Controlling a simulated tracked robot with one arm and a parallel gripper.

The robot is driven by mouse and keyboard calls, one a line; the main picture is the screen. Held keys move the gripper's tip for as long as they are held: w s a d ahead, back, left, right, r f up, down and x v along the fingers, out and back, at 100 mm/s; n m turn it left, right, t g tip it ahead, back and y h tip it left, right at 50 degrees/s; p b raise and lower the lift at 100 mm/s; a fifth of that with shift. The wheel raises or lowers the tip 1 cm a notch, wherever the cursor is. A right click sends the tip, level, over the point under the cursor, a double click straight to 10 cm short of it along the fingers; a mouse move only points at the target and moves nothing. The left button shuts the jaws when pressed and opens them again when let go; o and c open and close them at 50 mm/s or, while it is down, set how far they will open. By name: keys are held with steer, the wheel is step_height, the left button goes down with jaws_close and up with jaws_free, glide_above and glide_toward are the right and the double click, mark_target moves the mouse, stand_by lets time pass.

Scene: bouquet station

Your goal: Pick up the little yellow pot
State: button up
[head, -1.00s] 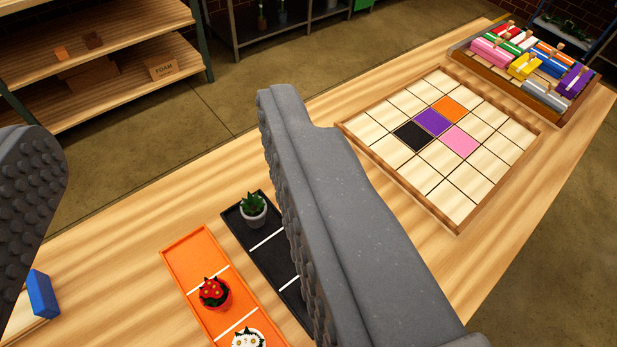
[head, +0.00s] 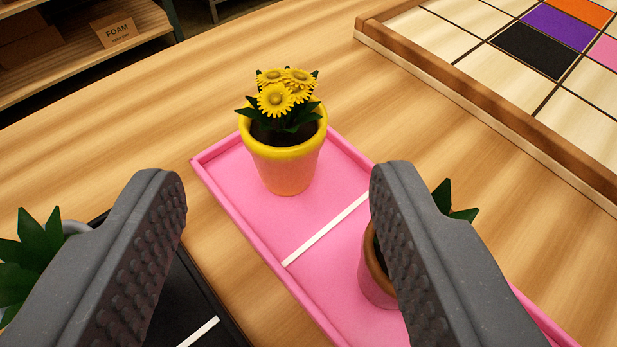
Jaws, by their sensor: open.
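The little yellow pot (head: 284,165) holds yellow flowers (head: 285,90) with dark green leaves. It stands upright in the far section of the pink tray (head: 325,236). Its rim is bright yellow and its lower wall looks pinkish. My gripper (head: 272,180) is open and empty. Its two grey studded fingers come up from the lower left and lower right. The pot is seen between them, beyond the fingertips, and no finger appears to touch it.
A second pot (head: 376,283) in the pink tray is partly hidden behind my right finger. A black tray (head: 180,290) and a green plant (head: 32,255) are at lower left. A wooden grid board (head: 455,88) lies at upper right. A shelf with a FOAM box (head: 116,31) stands behind.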

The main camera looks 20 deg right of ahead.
mark_target(284, 92)
steer(key=shift+b+x, duration=0.65)
steer(key=shift+x, duration=4)
steer(key=b+x, duration=0.1)
steer(key=x, duration=0.1)
steer(key=shift+w+d+f, duration=0.1)
steer(key=shift+w, duration=0.15)
steer(key=shift+w+d+f, duration=0.2)
steer(key=shift+w+f, duration=0.1)
steer(key=shift+w, duration=0.25)
steer(key=shift+w+b, duration=0.3)
steer(key=shift+w, duration=0.05)
jaws_close()
